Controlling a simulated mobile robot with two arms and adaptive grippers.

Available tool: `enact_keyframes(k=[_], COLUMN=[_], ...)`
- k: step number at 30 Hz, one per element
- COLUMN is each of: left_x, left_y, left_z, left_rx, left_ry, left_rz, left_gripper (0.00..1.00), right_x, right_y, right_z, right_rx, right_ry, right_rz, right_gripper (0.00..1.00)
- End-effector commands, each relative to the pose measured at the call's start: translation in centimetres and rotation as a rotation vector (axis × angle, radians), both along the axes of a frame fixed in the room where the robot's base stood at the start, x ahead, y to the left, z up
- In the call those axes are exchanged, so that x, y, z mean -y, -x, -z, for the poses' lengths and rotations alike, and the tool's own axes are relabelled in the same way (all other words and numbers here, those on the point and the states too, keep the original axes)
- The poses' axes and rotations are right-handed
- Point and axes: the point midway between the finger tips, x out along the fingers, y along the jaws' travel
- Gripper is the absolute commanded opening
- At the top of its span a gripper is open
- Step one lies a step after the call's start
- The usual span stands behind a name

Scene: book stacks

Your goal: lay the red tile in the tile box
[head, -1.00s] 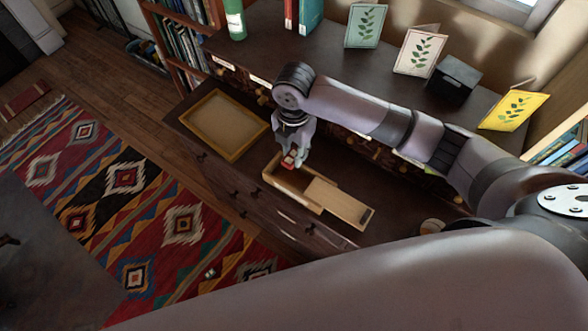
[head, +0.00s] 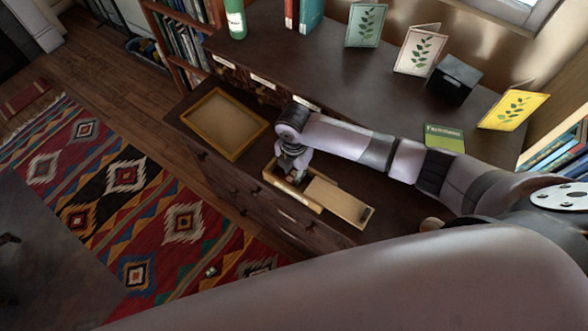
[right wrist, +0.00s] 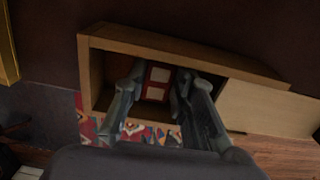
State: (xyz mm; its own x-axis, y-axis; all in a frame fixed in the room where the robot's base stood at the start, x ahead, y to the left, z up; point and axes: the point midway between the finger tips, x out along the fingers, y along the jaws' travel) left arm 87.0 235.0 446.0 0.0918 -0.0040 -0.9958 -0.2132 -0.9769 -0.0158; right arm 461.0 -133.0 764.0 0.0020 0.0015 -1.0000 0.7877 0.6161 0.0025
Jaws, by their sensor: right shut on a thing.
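The tile box (head: 279,185) is a light wooden box with its lid (head: 338,202) slid partly off to the right, leaving the left part open. It also shows in the right wrist view (right wrist: 150,40). My right gripper (head: 290,176) points down into the open part. In the right wrist view its fingers are shut on the red tile (right wrist: 157,84), which has pale patches on its face. The tile is between the fingertips, within the box's opening; whether it touches the floor of the box I cannot tell. In the head view the gripper hides the tile. My left gripper is not in view.
A yellow-rimmed tray (head: 238,153) lies left of the box on the dark desk. Behind, the raised shelf holds a green bottle (head: 236,20), standing cards (head: 420,50) and a black box (head: 453,80). A green book (head: 445,138) lies behind my right arm. The desk's front edge is close to the box.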

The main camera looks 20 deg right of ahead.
Motion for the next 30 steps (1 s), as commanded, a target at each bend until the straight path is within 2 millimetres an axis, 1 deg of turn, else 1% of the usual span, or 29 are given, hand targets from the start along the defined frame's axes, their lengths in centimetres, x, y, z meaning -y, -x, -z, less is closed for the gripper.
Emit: enact_keyframes(k=[4,5,13,23,26,30], left_x=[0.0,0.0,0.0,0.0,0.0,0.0], left_y=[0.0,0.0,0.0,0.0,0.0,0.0], left_z=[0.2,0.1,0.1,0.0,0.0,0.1], left_rx=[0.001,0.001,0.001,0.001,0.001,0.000], left_ry=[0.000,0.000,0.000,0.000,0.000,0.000], left_rz=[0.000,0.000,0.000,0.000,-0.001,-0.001], left_gripper=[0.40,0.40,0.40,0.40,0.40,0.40], right_x=[0.0,0.0,0.0,0.0,0.1,0.0], right_y=[0.0,0.0,0.0,0.0,-0.1,-0.1], right_z=[0.4,0.3,0.3,0.0,-0.8,-3.3], right_rx=[-0.001,-0.001,-0.001,0.000,0.001,0.004], right_ry=[0.001,0.001,0.001,0.000,0.000,-0.001], right_rz=[0.001,0.001,0.001,0.001,0.001,-0.001], right_gripper=[0.09,0.26,0.44,0.44,0.44,0.44])
